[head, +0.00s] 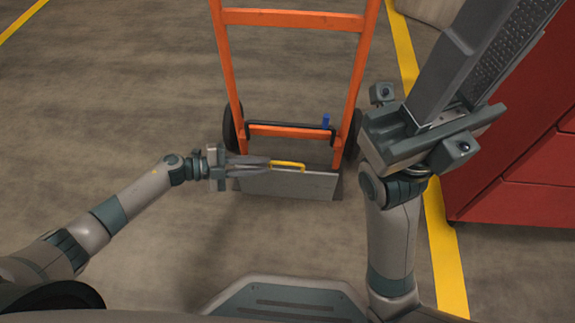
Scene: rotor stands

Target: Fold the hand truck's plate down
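The orange hand truck (291,19) stands upright ahead of me. Its grey plate (300,187) is at the foot of the frame, near the floor; its exact tilt is hard to judge from above. A yellow handle (288,164) sits along the plate's upper edge. My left gripper (266,164) reaches in from the left, with its fingertips at the left end of the yellow handle. Whether the fingers are closed on it is unclear. My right gripper (500,25) is raised close to the camera on the right, open and empty, well away from the truck.
A black bar with a blue lever (326,121) lies by the truck's lower crossbar. A red cabinet (522,170) stands at the right, beside a yellow floor line (443,255). The floor left of the truck is clear apart from my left arm.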

